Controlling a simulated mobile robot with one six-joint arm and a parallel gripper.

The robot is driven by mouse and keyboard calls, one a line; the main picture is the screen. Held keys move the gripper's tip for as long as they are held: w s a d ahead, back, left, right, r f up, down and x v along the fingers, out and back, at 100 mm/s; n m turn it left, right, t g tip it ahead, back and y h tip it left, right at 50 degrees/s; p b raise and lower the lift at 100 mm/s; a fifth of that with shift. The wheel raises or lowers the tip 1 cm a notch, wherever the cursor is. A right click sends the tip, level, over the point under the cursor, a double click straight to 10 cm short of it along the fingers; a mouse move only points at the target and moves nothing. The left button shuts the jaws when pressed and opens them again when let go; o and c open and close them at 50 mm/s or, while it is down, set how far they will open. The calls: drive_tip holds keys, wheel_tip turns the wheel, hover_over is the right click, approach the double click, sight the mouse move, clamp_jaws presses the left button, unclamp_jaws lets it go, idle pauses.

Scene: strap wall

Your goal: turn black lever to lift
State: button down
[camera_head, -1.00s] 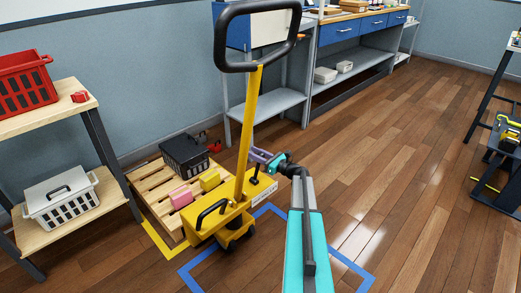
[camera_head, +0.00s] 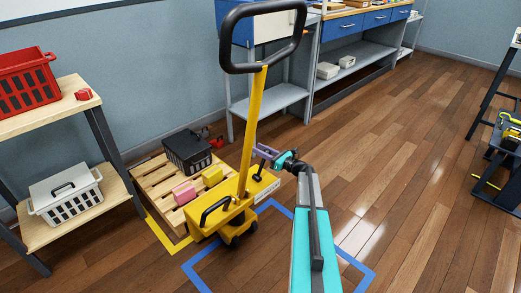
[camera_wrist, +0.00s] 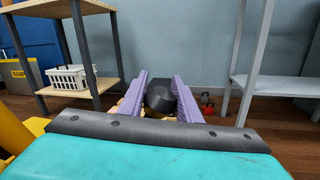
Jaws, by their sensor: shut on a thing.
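The yellow pallet jack (camera_head: 226,211) has a tall yellow handle with a black loop grip (camera_head: 231,69). The black lever (camera_head: 259,172) stands up from its yellow body, just right of the handle column. My gripper (camera_head: 264,152) has purple fingers and reaches in from the right to the lever's upper end. In the wrist view, a round black knob, the end of the lever (camera_wrist: 160,97), sits between the two purple fingers (camera_wrist: 159,92), which are shut on it. The fingers partly hide the lever's top in the head view.
A wooden pallet (camera_head: 154,182) holds a black crate (camera_head: 187,151), a pink block (camera_head: 184,192) and a yellow block (camera_head: 212,176). A shelf with a red basket (camera_head: 27,83) and a white basket (camera_head: 66,194) stands left.

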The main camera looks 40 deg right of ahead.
drive_tip(key=c, duration=1.3)
unclamp_jaws()
drive_tip(key=shift+w+d+f, duration=0.1)
drive_tip(key=shift+d, duration=0.2)
drive_tip(key=shift+a, duration=0.1)
drive_tip(key=p+v, duration=0.2)
drive_tip(key=v, duration=1.1)
drive_tip(key=shift+s, duration=0.4)
drive_tip(key=shift+f, duration=0.1)
